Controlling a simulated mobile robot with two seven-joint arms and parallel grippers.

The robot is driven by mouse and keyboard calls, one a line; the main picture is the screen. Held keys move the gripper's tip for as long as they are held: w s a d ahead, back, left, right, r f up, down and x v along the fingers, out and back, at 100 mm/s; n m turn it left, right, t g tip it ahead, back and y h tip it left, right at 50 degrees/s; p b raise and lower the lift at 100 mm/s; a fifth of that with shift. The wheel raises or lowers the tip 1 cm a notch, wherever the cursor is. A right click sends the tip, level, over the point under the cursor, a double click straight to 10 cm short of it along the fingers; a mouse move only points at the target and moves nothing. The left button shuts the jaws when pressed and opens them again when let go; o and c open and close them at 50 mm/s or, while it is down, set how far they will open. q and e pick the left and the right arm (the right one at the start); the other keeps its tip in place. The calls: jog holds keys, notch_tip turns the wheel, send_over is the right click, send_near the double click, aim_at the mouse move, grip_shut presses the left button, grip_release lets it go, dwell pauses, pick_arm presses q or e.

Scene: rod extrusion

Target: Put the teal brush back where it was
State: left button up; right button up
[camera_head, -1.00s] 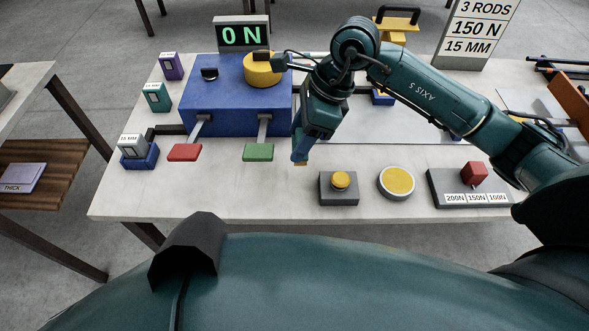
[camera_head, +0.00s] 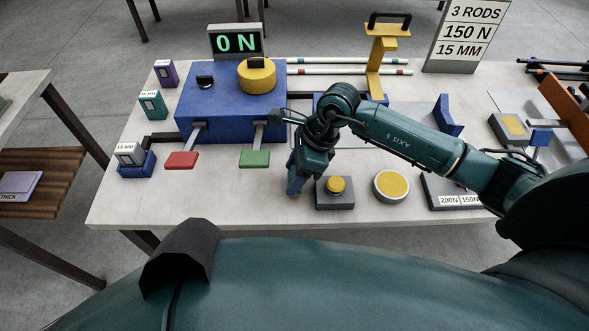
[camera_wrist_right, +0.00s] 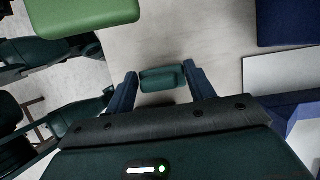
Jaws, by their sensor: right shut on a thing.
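My right gripper (camera_head: 294,189) is low over the front middle of the table, left of the yellow button box. In the right wrist view, its two blue fingers (camera_wrist_right: 163,88) are shut on the teal brush (camera_wrist_right: 162,78), which lies crosswise between the fingertips. The pale tabletop shows behind it. In the head view the brush is mostly hidden by the hand, and I cannot tell whether it touches the table. My left gripper is not in view.
The yellow button box (camera_head: 335,198) and a round yellow pad (camera_head: 391,186) are close right. The blue machine (camera_head: 230,115), red pedal (camera_head: 181,160) and green pedal (camera_head: 254,159) lie left. The front left tabletop (camera_head: 190,200) is clear.

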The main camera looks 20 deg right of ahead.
jog(key=shift+f, duration=0.15)
jog(key=o, duration=1.1)
jog(key=b+v, duration=0.1)
jog(key=v, duration=1.1)
